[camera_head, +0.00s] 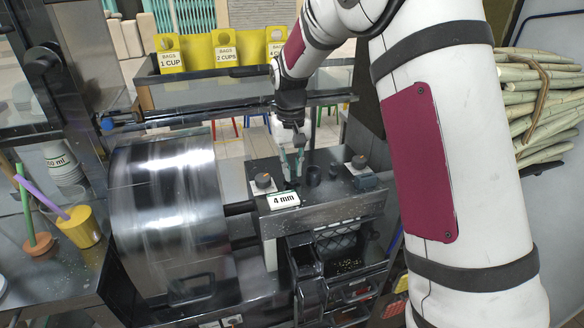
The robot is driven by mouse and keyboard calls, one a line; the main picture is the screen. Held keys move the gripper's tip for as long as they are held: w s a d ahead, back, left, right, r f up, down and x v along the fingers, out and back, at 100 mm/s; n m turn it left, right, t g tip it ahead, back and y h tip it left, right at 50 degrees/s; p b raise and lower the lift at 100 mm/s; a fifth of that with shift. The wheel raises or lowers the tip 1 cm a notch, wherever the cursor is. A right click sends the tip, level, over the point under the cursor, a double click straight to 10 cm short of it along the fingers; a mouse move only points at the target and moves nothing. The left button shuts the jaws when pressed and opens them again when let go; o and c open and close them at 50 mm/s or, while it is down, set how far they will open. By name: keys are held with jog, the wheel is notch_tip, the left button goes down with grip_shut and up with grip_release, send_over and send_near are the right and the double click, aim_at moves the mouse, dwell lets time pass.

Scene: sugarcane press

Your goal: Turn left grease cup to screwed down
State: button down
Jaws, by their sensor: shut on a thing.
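My gripper (292,168) reaches down from above onto the top of the press housing (325,205). Its two greenish fingers are shut on a small dark part there, which I take to be the left grease cup; the fingers mostly hide it, and its turn position cannot be told. Just right of the fingers stand two more short dark cylinders, one nearer (313,175) and one farther right (335,171).
A "4 mm" label (284,199) is in front. A shiny metal drum (170,215) stands left. Yellow bag holders (225,55) are behind. Cane stalks (540,95) lie at right.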

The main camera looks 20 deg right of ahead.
jog(key=m, duration=0.4)
jog(key=shift+m, duration=2.1)
jog(key=c, duration=1.8)
grip_release()
notch_tip(320, 180, up, 12)
jog(key=shift+w+a+r, duration=0.1)
jog(key=shift+w, duration=0.05)
